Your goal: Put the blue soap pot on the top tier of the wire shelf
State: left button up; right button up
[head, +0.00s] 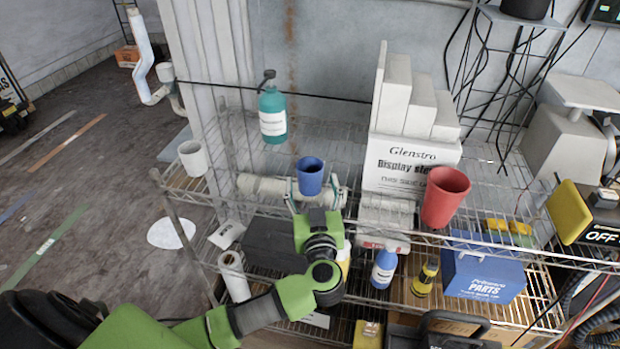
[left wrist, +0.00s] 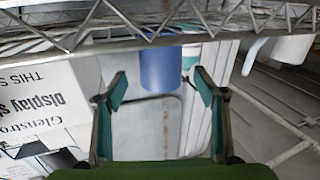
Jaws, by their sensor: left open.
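The blue soap pot (head: 311,176) stands upright on the upper tier of the wire shelf (head: 345,146), near its front middle. My left gripper (head: 316,197) is just in front of the pot, with its fingers spread to either side. In the left wrist view, which looks upside down, the blue pot (left wrist: 160,68) shows beyond and between the open fingertips (left wrist: 158,84), with a visible gap around it. The wire tier (left wrist: 90,35) runs along the top there. My right gripper is not in view.
On the same tier stand a white cup (head: 193,158), a teal pump bottle (head: 272,112), a white display box (head: 405,165) and a red cup (head: 444,196). Below are a blue spray bottle (head: 384,266) and a blue parts box (head: 484,270).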

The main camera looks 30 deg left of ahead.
aim_at(309, 164)
pick_arm(q)
jog(key=shift+w+a+r, duration=0.15)
jog(key=shift+w+a, duration=0.2)
jog(key=shift+w, duration=0.1)
jog(key=x, duration=0.2)
jog(key=p+x, duration=0.1)
jog(key=x, duration=0.1)
jog(key=shift+w+a+f, duration=0.1)
jog(key=shift+w+f, duration=0.15)
jog(key=shift+s+r, duration=0.1)
jog(key=shift+c, duration=0.9)
jog(key=c, duration=1.2)
jog(key=shift+o, duration=0.2)
